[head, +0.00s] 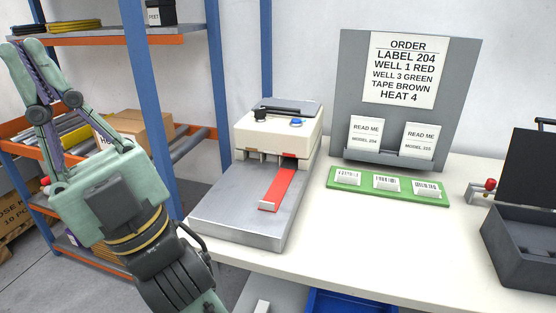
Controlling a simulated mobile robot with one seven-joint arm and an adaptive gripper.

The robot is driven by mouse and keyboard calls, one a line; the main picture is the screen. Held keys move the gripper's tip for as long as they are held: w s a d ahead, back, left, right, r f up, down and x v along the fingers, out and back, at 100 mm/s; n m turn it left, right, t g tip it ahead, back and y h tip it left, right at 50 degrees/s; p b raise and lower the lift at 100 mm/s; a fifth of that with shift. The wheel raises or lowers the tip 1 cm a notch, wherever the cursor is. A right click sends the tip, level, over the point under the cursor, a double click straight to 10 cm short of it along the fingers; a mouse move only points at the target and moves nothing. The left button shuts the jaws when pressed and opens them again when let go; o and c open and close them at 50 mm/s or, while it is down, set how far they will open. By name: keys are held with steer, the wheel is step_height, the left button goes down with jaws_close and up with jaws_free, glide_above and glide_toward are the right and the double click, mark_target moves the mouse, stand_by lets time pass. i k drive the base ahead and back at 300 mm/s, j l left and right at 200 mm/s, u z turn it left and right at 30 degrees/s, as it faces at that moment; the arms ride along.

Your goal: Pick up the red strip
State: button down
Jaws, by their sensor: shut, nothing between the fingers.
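The red strip (281,184) lies on the grey metal bed of the cream machine (268,130). Its far end meets the machine's front and its near end has a small pale raised edge. My gripper (28,52) is at the upper left, raised in front of the shelving and well apart from the strip. It points up, with its fingers closed together and nothing between them.
A green board (387,188) with several labelled pieces lies right of the machine. Behind it stands a grey order panel (351,90) with two cards. An open dark case (522,240) is at the right. A blue shelf post (152,110) stands between my gripper and the machine.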

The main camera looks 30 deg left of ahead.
mark_target(270, 203)
steer(key=l+u, duration=0.75)
steer(key=l, duration=0.2)
steer(key=l+u, duration=0.4)
steer(key=k+l+u, duration=0.2)
steer(key=l+u, duration=0.15)
steer(key=l, duration=0.15)
steer(key=i+j, duration=0.1)
steer(key=i, duration=0.35)
steer(key=i+j, duration=0.1)
steer(key=i, duration=0.35)
steer(key=u, duration=0.05)
